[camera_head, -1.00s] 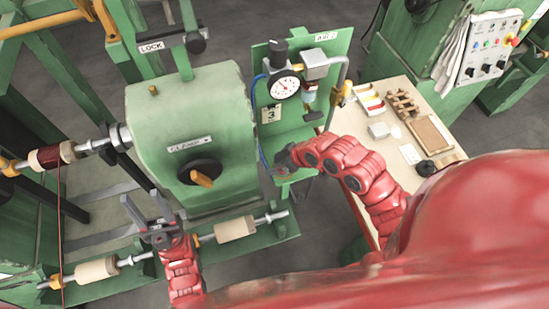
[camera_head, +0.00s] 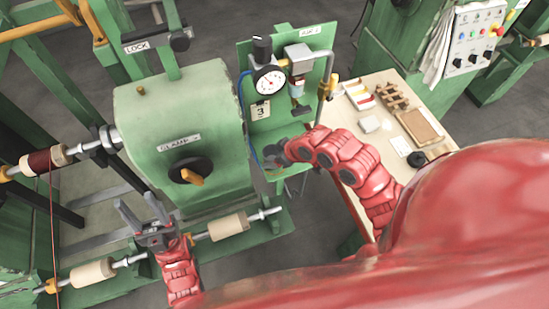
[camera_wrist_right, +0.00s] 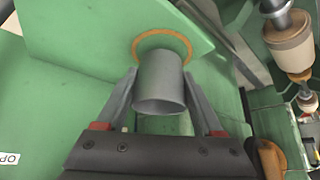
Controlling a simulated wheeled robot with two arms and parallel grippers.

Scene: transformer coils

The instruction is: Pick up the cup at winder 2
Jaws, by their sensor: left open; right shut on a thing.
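A plain grey cup (camera_wrist_right: 160,85) is between the two fingers of my right gripper (camera_wrist_right: 160,92) in the right wrist view. The fingers press on its sides. Behind the cup's far end is an orange ring (camera_wrist_right: 161,32) on a green plate; I cannot tell whether the cup touches it. In the head view my right gripper (camera_head: 270,156) is low beside the green gauge panel (camera_head: 305,130), and the cup is too hidden to make out. My left gripper (camera_head: 142,212) is open and empty, in front of the winder (camera_head: 205,125).
The panel carries a pressure gauge (camera_head: 269,80) and a plaque (camera_head: 261,111) reading 3. A lower shaft with pale spools (camera_head: 228,227) runs near my left gripper.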

